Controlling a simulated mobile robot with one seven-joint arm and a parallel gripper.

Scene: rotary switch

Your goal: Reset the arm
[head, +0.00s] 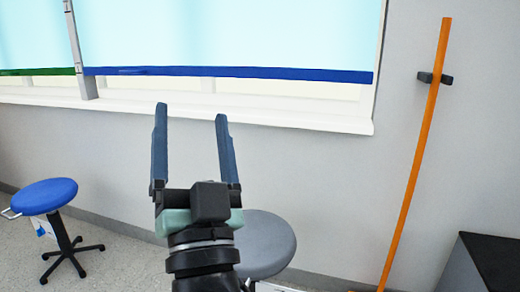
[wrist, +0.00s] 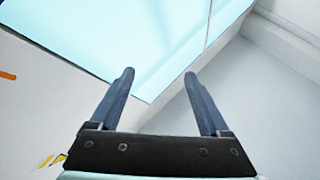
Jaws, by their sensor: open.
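My gripper (head: 190,112) is raised in the middle of the head view, with its two dark blue-grey fingers pointing up. The fingers are spread apart and hold nothing. In the wrist view my gripper (wrist: 159,73) is also open, with bare space between the fingertips. No rotary switch is visible in either view.
A window with a light blue blind (head: 230,35) and white sill (head: 290,112) lies beyond the gripper. A blue stool (head: 45,196) stands at left, a grey stool (head: 268,245) behind my arm. An orange pole (head: 415,150) and a dark box (head: 495,262) are at right.

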